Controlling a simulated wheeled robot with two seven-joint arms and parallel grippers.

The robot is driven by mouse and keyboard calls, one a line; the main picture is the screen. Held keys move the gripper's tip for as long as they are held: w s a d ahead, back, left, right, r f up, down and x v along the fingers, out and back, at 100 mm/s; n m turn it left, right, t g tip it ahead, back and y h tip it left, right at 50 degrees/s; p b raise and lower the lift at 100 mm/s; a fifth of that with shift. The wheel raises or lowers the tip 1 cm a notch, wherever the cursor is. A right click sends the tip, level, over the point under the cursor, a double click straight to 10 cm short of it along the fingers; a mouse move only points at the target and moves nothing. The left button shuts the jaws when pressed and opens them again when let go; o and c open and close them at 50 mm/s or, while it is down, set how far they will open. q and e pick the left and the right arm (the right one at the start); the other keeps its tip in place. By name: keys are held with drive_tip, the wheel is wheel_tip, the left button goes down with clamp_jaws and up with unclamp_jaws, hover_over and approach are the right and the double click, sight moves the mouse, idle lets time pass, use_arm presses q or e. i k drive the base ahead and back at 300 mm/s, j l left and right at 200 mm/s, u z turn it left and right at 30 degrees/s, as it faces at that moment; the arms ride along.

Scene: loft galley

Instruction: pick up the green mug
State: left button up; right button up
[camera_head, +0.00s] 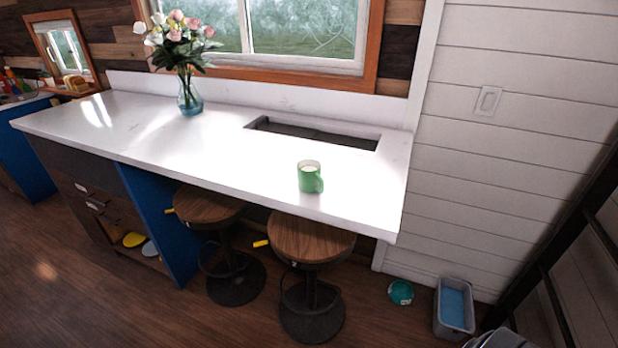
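The green mug (311,178) stands upright on the white counter (228,156), close to its front edge and toward its right end. Its inside looks pale, and its handle points to the front right. Neither of my grippers is in the head view. Nothing touches the mug.
A rectangular sink opening (312,133) lies behind the mug. A glass vase of flowers (190,95) stands at the back left. Two round stools (311,240) (207,205) stand under the front edge. A grey-blue bin (454,309) and a teal bowl-like thing (400,292) are on the floor.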

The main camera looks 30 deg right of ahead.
sight(310, 180)
drive_tip(key=l, duration=0.65)
drive_tip(key=i+l, duration=0.15)
drive_tip(key=l, duration=0.5)
